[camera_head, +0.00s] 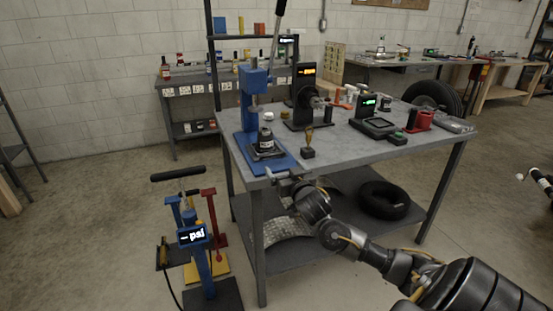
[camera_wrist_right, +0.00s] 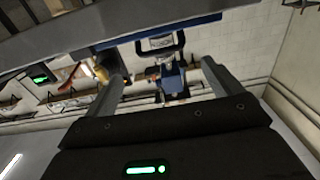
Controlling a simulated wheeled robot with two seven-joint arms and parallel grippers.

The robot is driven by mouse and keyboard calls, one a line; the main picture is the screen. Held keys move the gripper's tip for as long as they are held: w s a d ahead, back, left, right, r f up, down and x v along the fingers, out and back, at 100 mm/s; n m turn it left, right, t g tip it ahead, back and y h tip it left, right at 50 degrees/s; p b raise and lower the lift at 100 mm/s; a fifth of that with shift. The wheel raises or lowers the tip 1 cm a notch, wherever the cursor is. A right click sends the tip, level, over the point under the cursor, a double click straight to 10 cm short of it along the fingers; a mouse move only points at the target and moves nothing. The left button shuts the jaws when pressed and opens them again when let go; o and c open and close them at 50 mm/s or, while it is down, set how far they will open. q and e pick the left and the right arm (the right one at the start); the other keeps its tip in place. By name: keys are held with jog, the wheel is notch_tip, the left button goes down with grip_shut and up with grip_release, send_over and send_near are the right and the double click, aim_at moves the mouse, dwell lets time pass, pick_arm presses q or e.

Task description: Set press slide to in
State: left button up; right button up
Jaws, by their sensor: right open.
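The blue press (camera_head: 252,95) stands at the near left corner of the grey workbench (camera_head: 345,140), on a blue base plate (camera_head: 285,162). Its black slide (camera_head: 267,152) lies on the base below the ram, with a small dark item (camera_head: 266,139) on it. My right gripper (camera_head: 283,177) is just off the bench's front edge, in front of the base. In the wrist view its two fingers (camera_wrist_right: 163,85) are spread apart, with a dark U-shaped handle (camera_wrist_right: 178,42) beyond them, seemingly not gripped. Whether a finger touches it I cannot tell. My left gripper is out of view.
A black display stand (camera_head: 304,100) and a green-lit scale (camera_head: 372,125) stand on the bench to the right of the press. A small brass-topped item (camera_head: 308,145) is close beside the base. A blue pump (camera_head: 193,240) stands on the floor at left. A tyre (camera_head: 384,200) lies on the lower shelf.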

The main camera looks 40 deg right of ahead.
aim_at(276, 166)
jog(key=x, duration=0.8)
